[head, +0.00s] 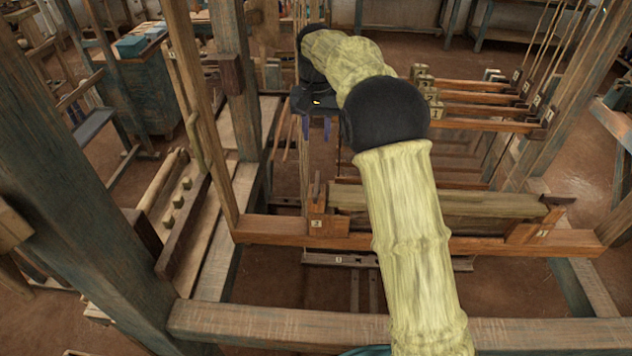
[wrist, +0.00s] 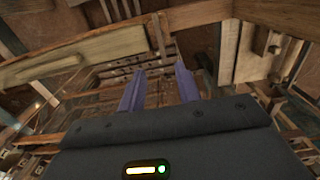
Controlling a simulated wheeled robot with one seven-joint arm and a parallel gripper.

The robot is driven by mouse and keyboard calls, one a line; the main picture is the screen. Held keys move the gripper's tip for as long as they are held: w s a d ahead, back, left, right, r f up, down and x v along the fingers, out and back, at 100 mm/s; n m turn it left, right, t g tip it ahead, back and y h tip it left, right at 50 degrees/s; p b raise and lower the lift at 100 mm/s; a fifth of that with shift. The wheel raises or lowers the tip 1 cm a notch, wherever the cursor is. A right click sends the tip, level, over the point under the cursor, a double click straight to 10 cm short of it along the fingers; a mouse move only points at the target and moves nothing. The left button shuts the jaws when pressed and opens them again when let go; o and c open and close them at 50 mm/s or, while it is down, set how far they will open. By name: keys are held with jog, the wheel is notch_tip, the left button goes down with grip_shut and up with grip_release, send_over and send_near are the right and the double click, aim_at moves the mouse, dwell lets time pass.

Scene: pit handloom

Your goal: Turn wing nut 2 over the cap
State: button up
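My gripper (head: 316,128) hangs in the air near the upper middle of the loom in the head view. Its two purple fingers stand apart with nothing between them, also in the wrist view (wrist: 158,84). A wooden block marked 2 (head: 317,223) stands at the left end of the long lower beam, below my gripper. A block marked 1 (head: 543,233) is at its right end. A pale bar (head: 470,204), perhaps the cap, runs between them, partly behind my arm. I cannot make out wing nut 2 with certainty.
The front rail (head: 250,322) crosses the near side. A thick post (head: 85,190) stands at left. Slim uprights (head: 200,110) and several numbered heddle bars (head: 490,110) surround the arm. In the wrist view, a beam (wrist: 100,45) crosses beyond the fingers.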

aim_at(317, 183)
notch_tip(317, 183, down, 17)
jog(key=p, duration=0.4)
jog(key=shift+f+p, duration=0.15)
jog(key=shift+p, duration=0.2)
grip_shut()
